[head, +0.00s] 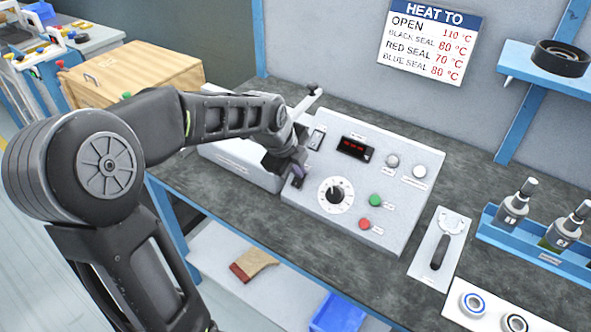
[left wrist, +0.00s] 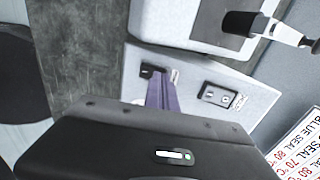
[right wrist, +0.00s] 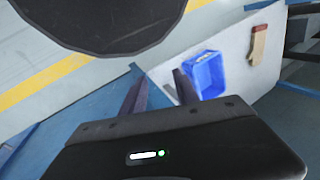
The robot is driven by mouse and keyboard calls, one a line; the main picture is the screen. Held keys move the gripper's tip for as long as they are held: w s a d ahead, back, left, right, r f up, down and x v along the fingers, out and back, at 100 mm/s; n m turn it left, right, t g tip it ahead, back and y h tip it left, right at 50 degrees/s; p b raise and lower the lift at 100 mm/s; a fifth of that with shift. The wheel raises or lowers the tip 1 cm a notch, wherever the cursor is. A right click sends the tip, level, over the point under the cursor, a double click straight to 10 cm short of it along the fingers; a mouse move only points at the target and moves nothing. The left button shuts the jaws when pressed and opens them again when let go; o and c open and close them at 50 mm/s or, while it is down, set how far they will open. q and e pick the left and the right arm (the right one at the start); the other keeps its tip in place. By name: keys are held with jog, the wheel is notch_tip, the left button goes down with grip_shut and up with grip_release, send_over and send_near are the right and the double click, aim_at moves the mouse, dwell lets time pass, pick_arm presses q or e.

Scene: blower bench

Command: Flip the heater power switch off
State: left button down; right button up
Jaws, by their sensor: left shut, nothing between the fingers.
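The grey heater control panel (head: 400,220) stands on the bench with a red-lit display, a dial and green and red buttons. A small black switch (left wrist: 150,71) sits near the panel's edge in the left wrist view; its label is not readable. My left gripper (head: 297,174) is at the panel's left front part, its purple fingers (left wrist: 163,82) shut and empty right beside this switch. I cannot tell whether they touch it or which way it is set. My right gripper (right wrist: 160,78) is open and empty, away from the panel.
A white machine (head: 235,165) stands left of the panel. A blue bin (right wrist: 209,76) is below.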

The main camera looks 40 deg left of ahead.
pick_arm(q)
jog(key=shift+s+f, duration=0.1)
jog(key=shift+s, duration=0.05)
pick_arm(e)
jog(key=shift+f, duration=0.1)
pick_arm(q)
jog(key=shift+s+f+b, duration=0.15)
jog(key=shift+s+b, duration=0.25)
jog(key=shift+s, duration=0.2)
pick_arm(e)
jog(key=shift+f, duration=0.3)
